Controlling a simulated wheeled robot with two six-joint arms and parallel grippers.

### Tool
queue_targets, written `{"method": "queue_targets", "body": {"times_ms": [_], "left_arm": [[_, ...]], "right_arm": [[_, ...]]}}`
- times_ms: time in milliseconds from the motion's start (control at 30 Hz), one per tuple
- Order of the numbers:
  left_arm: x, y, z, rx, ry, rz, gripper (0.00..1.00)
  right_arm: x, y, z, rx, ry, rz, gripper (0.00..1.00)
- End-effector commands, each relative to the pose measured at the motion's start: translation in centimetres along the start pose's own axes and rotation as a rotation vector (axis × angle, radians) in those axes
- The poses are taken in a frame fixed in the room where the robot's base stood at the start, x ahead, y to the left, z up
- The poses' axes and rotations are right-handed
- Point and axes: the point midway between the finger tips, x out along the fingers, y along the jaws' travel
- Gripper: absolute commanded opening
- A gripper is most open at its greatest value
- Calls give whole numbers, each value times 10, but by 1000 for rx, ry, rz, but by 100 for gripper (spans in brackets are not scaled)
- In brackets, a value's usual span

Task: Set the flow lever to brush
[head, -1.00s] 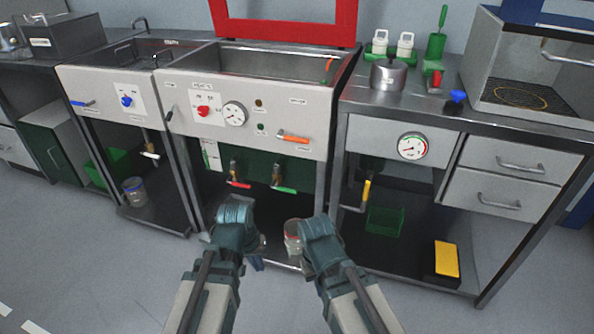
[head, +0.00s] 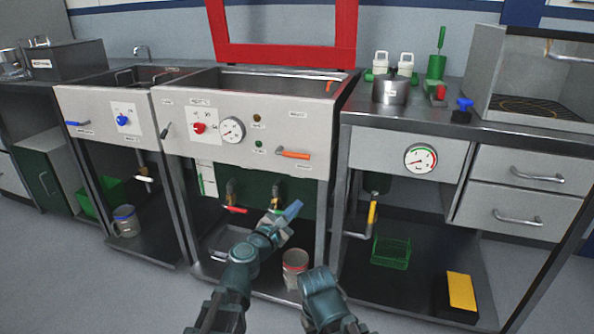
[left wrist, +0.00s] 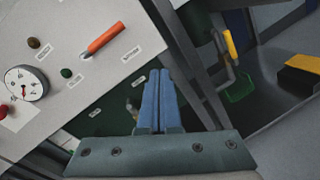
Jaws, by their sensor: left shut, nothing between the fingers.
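An orange lever (head: 293,154) sticks out sideways from the front panel of the middle sink unit, with small labels around it that I cannot read. It also shows in the left wrist view (left wrist: 104,39). A short dark lever (head: 165,131) sits at the panel's left end. I cannot tell from the labels which is the flow lever. My left gripper (head: 294,208) is shut and empty, below the orange lever and in front of the unit's open lower bay. Its blue fingers (left wrist: 158,80) lie together. My right gripper (head: 324,298) is low at the front; its fingers are hidden.
Red (head: 235,210) and green valve handles are in the lower bay, the green one partly behind my left gripper. A can (head: 294,262) stands on the lower shelf. A gauge (head: 231,130) and red knob (head: 198,128) are on the panel. A steel leg stands right of the bay.

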Motion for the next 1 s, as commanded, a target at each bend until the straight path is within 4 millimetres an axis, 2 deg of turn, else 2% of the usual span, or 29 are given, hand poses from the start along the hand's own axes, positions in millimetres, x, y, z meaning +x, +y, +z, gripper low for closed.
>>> {"method": "queue_targets", "body": {"times_ms": [100, 300, 767, 1000], "left_arm": [[4, 17, 1, -222, -4, 96, 0], [4, 33, -4, -442, -5, 184, 0], [4, 36, -6, -487, -5, 201, 0], [16, 38, -6, -486, -5, 201, 0]], "right_arm": [[0, 0, 0, 0, 0, 0, 0], [0, 0, 0, 0, 0, 0, 0], [0, 0, 0, 0, 0, 0, 0], [-1, 0, 0, 0, 0, 0, 0]]}}
